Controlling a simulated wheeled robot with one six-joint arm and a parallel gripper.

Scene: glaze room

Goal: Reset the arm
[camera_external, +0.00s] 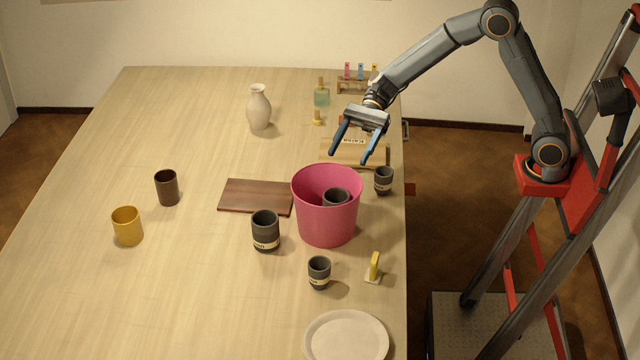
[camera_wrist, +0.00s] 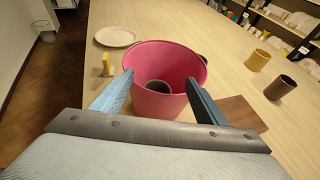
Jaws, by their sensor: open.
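My gripper (camera_external: 354,144) is open and empty, with its blue fingers spread, above the table behind the pink bucket (camera_external: 325,222). In the wrist view, the fingers of my gripper (camera_wrist: 158,82) flank the pink bucket (camera_wrist: 160,101) in the picture, and nothing is between them. A dark cup (camera_external: 336,196) is inside the bucket, and it also shows in the wrist view (camera_wrist: 158,87). My arm is raised and bent, reaching over the table's right edge.
Dark cups stand around the bucket: one left (camera_external: 265,230), one in front (camera_external: 319,272), one right (camera_external: 383,180). A brown board (camera_external: 256,197), brown cup (camera_external: 167,187), yellow cup (camera_external: 127,226), vase (camera_external: 259,107) and white plate (camera_external: 346,340) are also on the table (camera_external: 190,285). The left side has free room.

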